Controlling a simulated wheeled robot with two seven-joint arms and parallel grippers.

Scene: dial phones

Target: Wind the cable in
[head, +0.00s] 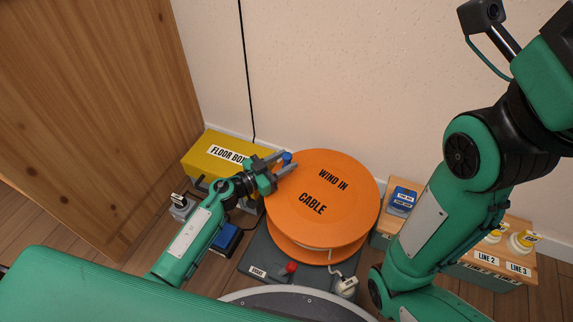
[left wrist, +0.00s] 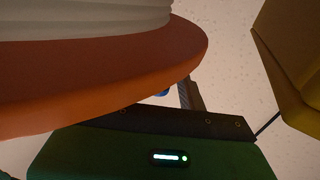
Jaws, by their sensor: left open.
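The orange cable reel (head: 345,205), marked "WIND IN CABLE", lies flat on a grey base (head: 262,262) in the head view. A small blue knob (head: 287,157) shows at its upper left rim. My left gripper (head: 286,163) is open, its fingertips at the knob; whether the knob is fully between them I cannot tell. In the left wrist view the reel's orange flange (left wrist: 110,85) and pale wound cable (left wrist: 80,18) fill the upper left. A sliver of the blue knob (left wrist: 162,93) shows beside a finger. A white plug (head: 346,286) is at the reel's front. My right gripper is out of view.
A yellow floor box (head: 197,162) stands left of the reel against the wall. A red knob (head: 291,267) sits on the grey base. A wooden-topped unit with "LINE 2" and "LINE 3" labels (head: 503,263) stands at right. A wooden cabinet (head: 90,110) fills the upper left.

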